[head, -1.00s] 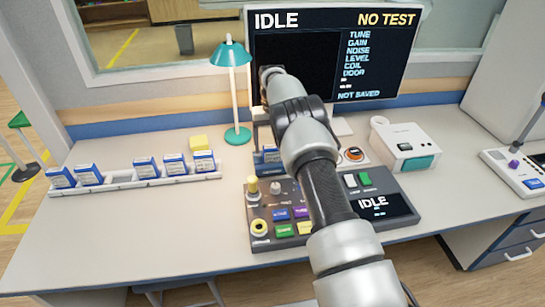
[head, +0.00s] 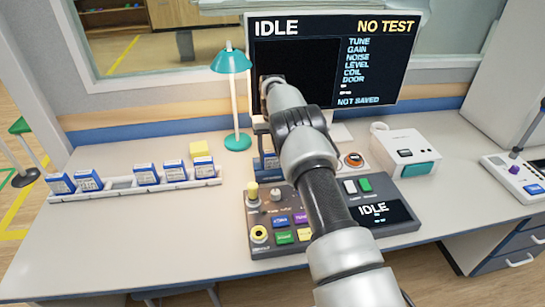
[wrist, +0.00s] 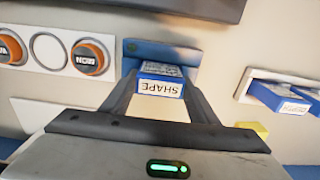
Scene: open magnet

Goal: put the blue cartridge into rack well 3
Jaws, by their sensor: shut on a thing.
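My gripper (wrist: 160,92) is shut on a blue cartridge (wrist: 160,72) with a white label reading SHAPE, upside down in the wrist view. A blue block (wrist: 150,48) lies just beyond the cartridge; I cannot tell whether they touch. In the head view my arm hides most of the gripper, and a blue piece with a pale label (head: 268,160) shows beside the arm, near the lamp. The white rack (head: 122,184) is at the left of the desk, with several blue cartridges standing in it. A gap shows between the second and third cartridges from the left.
A teal lamp (head: 231,62) stands between the rack and my arm. A yellow block (head: 198,148) sits behind the rack's right end. A button console (head: 285,238) is in front, a monitor (head: 400,60) behind, and a white device (head: 405,150) right. The desk's front left is clear.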

